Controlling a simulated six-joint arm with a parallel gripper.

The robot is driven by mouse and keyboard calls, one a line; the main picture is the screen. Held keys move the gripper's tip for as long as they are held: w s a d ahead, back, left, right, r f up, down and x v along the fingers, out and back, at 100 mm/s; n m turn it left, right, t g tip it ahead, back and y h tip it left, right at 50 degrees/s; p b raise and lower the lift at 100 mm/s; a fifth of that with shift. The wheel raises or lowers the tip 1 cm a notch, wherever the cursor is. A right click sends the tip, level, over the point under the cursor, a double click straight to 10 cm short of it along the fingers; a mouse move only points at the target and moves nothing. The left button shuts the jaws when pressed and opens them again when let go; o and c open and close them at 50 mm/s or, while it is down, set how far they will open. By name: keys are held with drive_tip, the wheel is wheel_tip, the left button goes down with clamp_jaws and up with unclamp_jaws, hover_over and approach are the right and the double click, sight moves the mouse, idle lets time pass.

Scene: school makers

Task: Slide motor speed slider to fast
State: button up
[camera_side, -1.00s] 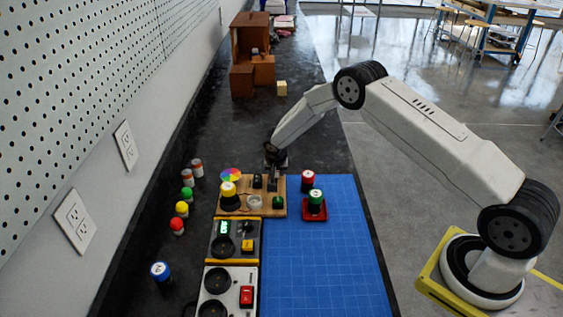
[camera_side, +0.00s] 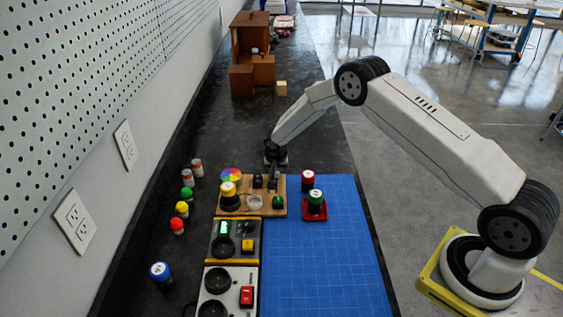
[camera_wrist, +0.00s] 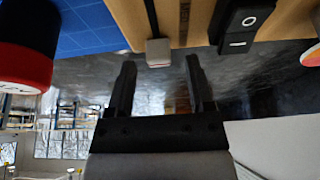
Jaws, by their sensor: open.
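In the wrist view a small grey block (camera_wrist: 158,51) at the end of a dark bar on the board's edge looks like the speed slider's knob. A dark slot runs beside it. My gripper (camera_wrist: 161,61) is open, its fingertips on either side of the block in the picture; I cannot tell whether they touch it. In the side view my gripper (camera_side: 272,181) is at the board's far edge.
A black rocker switch (camera_wrist: 238,22) is close to the right finger. A red and dark jar (camera_wrist: 24,50) stands left of it in the wrist view. The red tray (camera_side: 314,214) holds a green-topped jar. A control panel (camera_side: 250,227) adjoins the board's near edge.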

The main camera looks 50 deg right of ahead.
sight(277, 185)
drive_tip(key=v, duration=0.7)
drive_tip(key=shift+f, duration=0.1)
idle(0.4)
drive_tip(key=s+a+r+n+y, duration=0.1)
drive_tip(key=s+a+r+n, duration=0.1)
drive_tip(key=s, duration=0.7)
drive_tip(key=s+a+r+n+y, duration=0.1)
drive_tip(key=s+a+r+n, duration=0.2)
drive_tip(key=s, duration=0.7)
drive_tip(key=s+a+r+n+y, duration=0.1)
drive_tip(key=s+a+r+n, duration=0.2)
drive_tip(key=s+r, duration=0.3)
drive_tip(key=s+n, duration=0.1)
drive_tip(key=s, duration=0.3)
drive_tip(key=shift+r+g, duration=0.3)
drive_tip(key=shift+r, duration=0.05)
drive_tip(key=shift+s+a, duration=0.1)
drive_tip(key=shift+a, duration=0.05)
drive_tip(key=shift+c, duration=0.2)
